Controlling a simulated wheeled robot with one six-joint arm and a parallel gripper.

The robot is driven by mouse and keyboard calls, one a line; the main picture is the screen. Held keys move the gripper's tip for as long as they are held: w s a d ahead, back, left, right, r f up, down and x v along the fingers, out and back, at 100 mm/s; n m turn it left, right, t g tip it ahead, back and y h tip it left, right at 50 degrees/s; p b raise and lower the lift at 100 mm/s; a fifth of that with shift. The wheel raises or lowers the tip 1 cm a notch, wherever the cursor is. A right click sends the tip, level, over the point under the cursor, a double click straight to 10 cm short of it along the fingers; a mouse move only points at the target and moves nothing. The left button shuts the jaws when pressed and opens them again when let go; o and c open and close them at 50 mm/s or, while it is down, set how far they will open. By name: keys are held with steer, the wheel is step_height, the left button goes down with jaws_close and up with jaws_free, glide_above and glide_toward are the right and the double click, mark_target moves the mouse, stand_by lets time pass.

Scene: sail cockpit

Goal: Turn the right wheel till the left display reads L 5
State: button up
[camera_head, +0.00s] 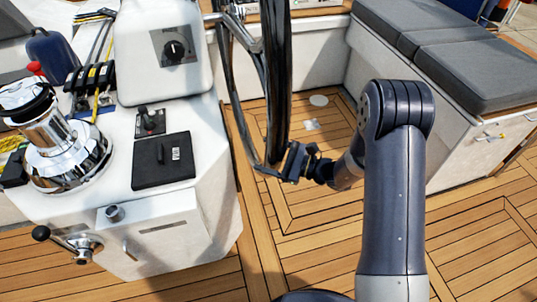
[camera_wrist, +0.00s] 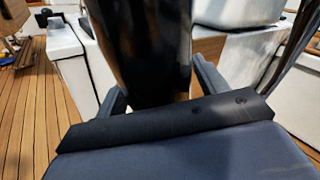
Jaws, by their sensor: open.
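A steering wheel with a thick black rim (camera_head: 277,75) and metal spokes (camera_head: 240,32) stands upright beside the white console; its top is cut off. It is the only wheel I can make out. My gripper (camera_head: 284,164) is at the lower part of the rim, on the right side. In the wrist view the dark, glossy rim (camera_wrist: 150,45) rises between the two fingers of my gripper (camera_wrist: 160,92), which are apart on either side of it. Contact cannot be told. No display reading L can be read in either view.
The white console (camera_head: 190,222) left of the wheel carries a chrome winch (camera_head: 65,145), a black panel (camera_head: 163,162), a knob (camera_head: 174,51) and a lever (camera_head: 75,243). A grey-cushioned bench (camera_head: 455,60) stands at right. Wooden deck (camera_head: 300,215) lies open between.

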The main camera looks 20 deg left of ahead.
steer(key=c, duration=1.3)
steer(key=n+b, duration=0.1)
steer(key=b, duration=0.7)
glide_above(266, 176)
steer(key=shift+y, duration=0.4)
step_height(266, 176, down, 8)
steer(key=shift+s+r, duration=0.15)
steer(key=shift+r, duration=0.1)
steer(key=shift+c, duration=0.2)
steer(key=shift+d, duration=0.1)
steer(key=o, duration=1.3)
steer(key=shift+o, duration=0.2)
steer(key=shift+d, duration=0.1)
